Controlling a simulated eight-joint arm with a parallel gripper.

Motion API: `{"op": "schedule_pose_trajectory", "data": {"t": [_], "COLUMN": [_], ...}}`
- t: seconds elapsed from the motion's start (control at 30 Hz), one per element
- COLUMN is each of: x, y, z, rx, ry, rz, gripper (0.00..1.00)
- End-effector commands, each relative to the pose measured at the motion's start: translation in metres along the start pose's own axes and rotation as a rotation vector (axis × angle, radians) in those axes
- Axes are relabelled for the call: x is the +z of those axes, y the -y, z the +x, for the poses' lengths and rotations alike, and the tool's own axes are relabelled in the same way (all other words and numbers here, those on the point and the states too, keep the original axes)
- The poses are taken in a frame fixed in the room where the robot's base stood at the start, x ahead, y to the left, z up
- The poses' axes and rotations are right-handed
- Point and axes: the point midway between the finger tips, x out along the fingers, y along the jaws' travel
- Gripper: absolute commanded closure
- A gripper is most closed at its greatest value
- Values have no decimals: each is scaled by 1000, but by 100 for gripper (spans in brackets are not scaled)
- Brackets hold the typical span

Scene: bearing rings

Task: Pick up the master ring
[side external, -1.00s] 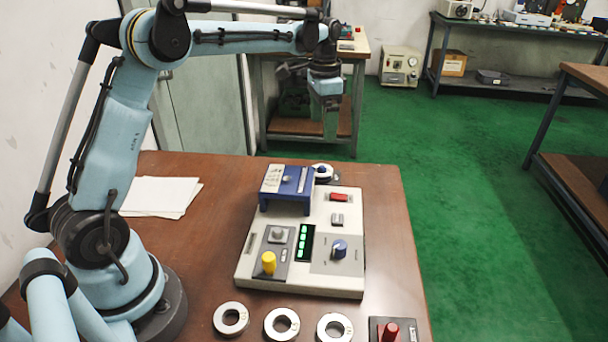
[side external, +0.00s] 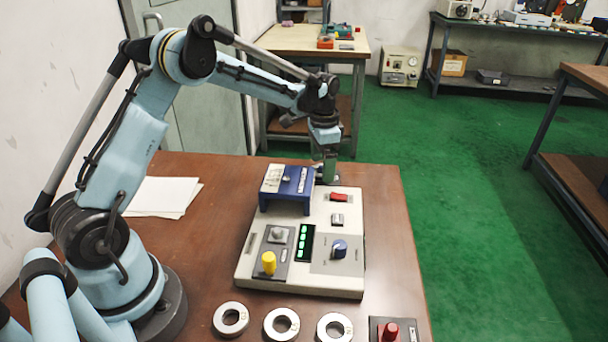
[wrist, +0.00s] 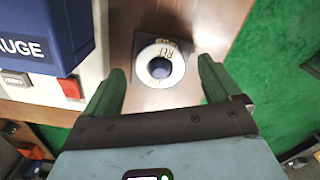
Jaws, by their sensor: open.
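The master ring (wrist: 171,57) is a pale metal ring with dark markings on a grey square base, with a dark blue centre. In the wrist view it lies ahead of my gripper (wrist: 162,77), between the lines of its two green fingers. My gripper is open and empty, above the ring, and I cannot tell the exact height. In the side view my gripper (side external: 327,172) is low behind the blue gauge block (side external: 288,186), and the ring is hidden there.
The blue gauge block stands on a pale control panel (side external: 345,280) with a yellow knob, close on the ring's left in the wrist view. Three loose rings, one of them the left ring (side external: 231,319), lie at the table's front. A red-knobbed box (side external: 392,330) sits front right.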

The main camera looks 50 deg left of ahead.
Motion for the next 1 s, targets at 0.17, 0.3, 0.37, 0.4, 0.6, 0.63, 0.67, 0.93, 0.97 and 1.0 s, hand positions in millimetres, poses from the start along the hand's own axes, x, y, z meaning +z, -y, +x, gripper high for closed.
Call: {"op": "schedule_pose_trajectory", "data": {"t": [0.17,0.3,0.37,0.4,0.6,0.63,0.67,0.93,0.97,1.0], "x": [0,0,0,0,0,0,0,0,0,0], "y": [0,0,0,0,0,0,0,0,0,0], "z": [11,10,10,10,10,10,10,10,10,10], "rx": [0,0,0,0,0,0,0,0,0,0], "ry": [0,0,0,0,0,0,0,0,0,0], "rz": [0,0,0,0,0,0,0,0,0,0], "gripper": [9,9,11,17,48,52,57,79,79,79]}}
